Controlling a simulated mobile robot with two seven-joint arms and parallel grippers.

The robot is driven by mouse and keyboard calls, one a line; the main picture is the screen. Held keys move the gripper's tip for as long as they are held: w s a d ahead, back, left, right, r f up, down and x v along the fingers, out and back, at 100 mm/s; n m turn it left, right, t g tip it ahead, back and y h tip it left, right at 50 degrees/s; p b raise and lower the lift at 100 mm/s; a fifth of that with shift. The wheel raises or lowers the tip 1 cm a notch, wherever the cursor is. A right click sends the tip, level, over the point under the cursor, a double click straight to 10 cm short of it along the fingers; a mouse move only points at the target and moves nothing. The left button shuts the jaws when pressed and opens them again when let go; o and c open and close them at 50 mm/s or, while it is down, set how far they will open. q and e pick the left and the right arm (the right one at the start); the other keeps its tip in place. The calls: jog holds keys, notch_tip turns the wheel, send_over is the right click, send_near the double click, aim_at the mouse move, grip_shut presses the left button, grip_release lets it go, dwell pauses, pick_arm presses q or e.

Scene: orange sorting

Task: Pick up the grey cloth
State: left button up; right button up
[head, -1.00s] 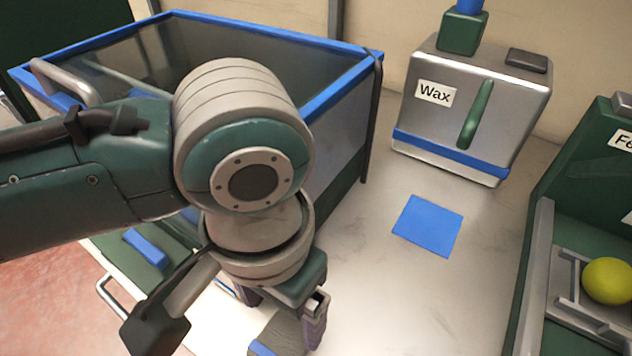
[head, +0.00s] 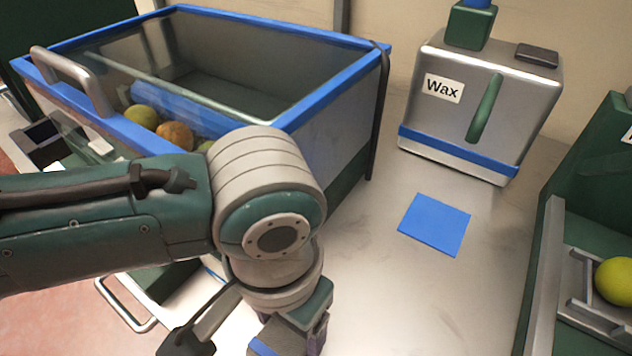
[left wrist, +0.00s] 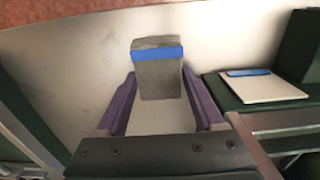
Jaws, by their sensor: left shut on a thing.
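The grey cloth (head: 283,338) with a blue stripe shows at the bottom of the head view, partly hidden by my left gripper. In the left wrist view the cloth (left wrist: 158,82) stands out between the purple fingers, its blue band near the far end. My left gripper (left wrist: 160,98) is shut on the cloth. In the head view its fingers are mostly cut off or covered by the wrist. My right gripper is not in view.
A blue-rimmed clear bin (head: 335,92) with several fruits stands at the upper left, close behind my left arm. A metal box labelled Wax (head: 478,110) stands at the back. A blue square (head: 435,224) lies on the otherwise clear metal table (head: 375,290). A yellow-green fruit (head: 615,281) sits in a rack at right.

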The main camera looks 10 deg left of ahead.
pick_arm(q)
jog(key=c, duration=0.4)
jog(key=shift+r, duration=0.1)
notch_tip(320, 180, up, 28)
jog(key=p, duration=0.9)
jog(key=shift+p, duration=0.4)
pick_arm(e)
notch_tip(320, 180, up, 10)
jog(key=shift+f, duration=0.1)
